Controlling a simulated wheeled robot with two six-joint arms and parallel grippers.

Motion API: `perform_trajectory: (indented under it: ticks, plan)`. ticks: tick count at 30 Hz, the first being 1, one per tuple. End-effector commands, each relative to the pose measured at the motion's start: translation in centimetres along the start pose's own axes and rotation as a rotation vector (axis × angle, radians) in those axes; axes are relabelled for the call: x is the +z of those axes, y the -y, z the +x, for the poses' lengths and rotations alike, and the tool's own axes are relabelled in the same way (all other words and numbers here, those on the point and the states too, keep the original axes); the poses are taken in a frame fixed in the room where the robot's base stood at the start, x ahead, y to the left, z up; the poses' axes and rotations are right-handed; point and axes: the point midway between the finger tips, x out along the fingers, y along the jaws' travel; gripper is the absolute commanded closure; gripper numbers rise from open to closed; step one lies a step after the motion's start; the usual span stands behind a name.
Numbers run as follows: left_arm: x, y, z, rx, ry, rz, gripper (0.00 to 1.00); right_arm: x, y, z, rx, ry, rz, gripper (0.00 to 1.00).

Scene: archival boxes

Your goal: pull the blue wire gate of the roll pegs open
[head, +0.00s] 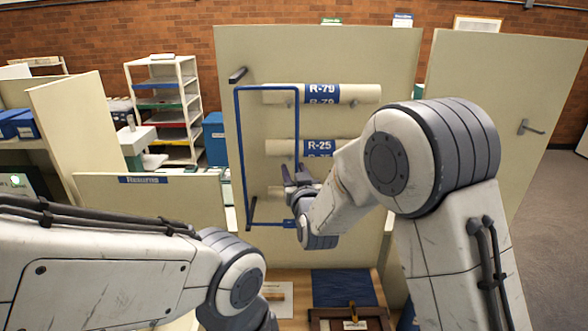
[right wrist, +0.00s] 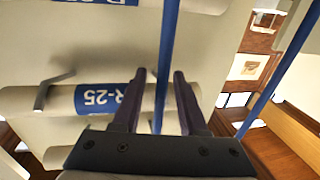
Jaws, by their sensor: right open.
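The blue wire gate (head: 241,150) is a tall rectangular frame in front of the left ends of the paper rolls in the head view. My right gripper (head: 293,168) is at the gate's right upright bar, level with the R-25 roll (head: 295,147). In the right wrist view the gate's bar (right wrist: 169,45) passes between the two dark fingers of my right gripper (right wrist: 160,72). The fingers are apart, with a gap beside the bar. The R-25 roll (right wrist: 60,100) lies behind them. My left gripper is out of view; only its arm shows.
An R-79 roll (head: 355,93) sits higher on the cream panel (head: 390,60). A low cream partition (head: 180,205) labelled Returns stands to the left. A door (head: 480,75) with a handle is at the right. A wooden table with a blue mat (head: 340,288) lies below.

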Motion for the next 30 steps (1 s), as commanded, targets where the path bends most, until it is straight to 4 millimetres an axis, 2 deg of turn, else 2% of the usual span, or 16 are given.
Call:
perform_trajectory:
  ticks: [2, 3, 5, 6, 30]
  plan:
    - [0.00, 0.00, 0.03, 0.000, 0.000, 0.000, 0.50, 0.01, 0.00, -0.02, 0.000, 0.000, 0.000, 0.58]
    - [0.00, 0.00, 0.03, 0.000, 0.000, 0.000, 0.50, 0.01, 0.00, -0.02, 0.000, 0.000, 0.000, 0.62]
    - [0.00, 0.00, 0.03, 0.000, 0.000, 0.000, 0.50, 0.00, 0.00, -0.03, 0.000, 0.000, 0.000, 0.85]
    - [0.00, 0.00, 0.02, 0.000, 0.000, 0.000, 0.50, 0.00, 0.00, -0.03, 0.000, 0.000, 0.000, 1.00]
    - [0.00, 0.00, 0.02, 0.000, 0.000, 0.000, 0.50, -0.04, -0.01, -0.05, 0.000, 0.000, 0.000, 1.00]
